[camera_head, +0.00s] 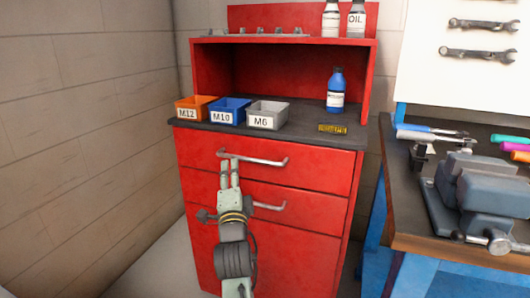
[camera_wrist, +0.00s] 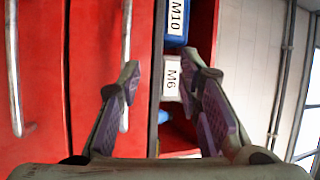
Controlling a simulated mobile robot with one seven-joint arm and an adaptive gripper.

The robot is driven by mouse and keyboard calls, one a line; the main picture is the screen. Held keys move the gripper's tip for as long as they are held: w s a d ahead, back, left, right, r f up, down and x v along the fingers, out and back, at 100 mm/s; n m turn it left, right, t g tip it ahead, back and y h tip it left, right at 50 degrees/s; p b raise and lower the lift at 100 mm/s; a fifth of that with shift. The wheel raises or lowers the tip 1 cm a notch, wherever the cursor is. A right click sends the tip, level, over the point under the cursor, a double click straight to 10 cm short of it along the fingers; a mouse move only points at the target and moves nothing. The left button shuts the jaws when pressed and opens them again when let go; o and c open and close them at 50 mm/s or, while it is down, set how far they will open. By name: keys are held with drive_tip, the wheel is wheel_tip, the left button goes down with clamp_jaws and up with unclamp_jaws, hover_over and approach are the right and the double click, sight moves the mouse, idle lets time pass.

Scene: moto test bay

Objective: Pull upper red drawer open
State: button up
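The upper red drawer (camera_head: 310,172) is flush with the cabinet front, just under the dark top. Its metal bar handle (camera_head: 262,161) runs across the front; in the wrist view the handle (camera_wrist: 126,30) stands upright in the picture. My gripper (camera_head: 230,166) is at the left part of this handle. In the wrist view my gripper (camera_wrist: 163,72) is open, with a clear gap between its fingers. The left finger's tip overlaps the handle and hides part of it. The right finger lies over the bin side. I cannot tell whether a finger touches the handle.
A lower drawer with its own handle (camera_head: 268,207) is just below. Orange (camera_head: 195,108), blue (camera_head: 229,111) and grey (camera_head: 267,115) bins and a blue bottle (camera_head: 336,90) stand on the cabinet top. A workbench with a vise (camera_head: 485,190) is close on the right.

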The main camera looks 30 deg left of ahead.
sight(245, 160)
drive_tip(key=w+a, duration=0.1)
drive_tip(key=w, duration=0.3)
drive_tip(key=w+a+f+m+h+p, duration=0.1)
drive_tip(key=w+a, duration=0.1)
drive_tip(key=w, duration=0.2)
drive_tip(key=w+a+m+p, duration=0.1)
drive_tip(key=w+a, duration=0.1)
drive_tip(key=w, duration=0.2)
drive_tip(key=shift+w+a+f+h, duration=0.1)
drive_tip(key=shift+a+f+h, duration=0.05)
drive_tip(key=shift+f+h, duration=0.2)
clamp_jaws()
idle(0.4)
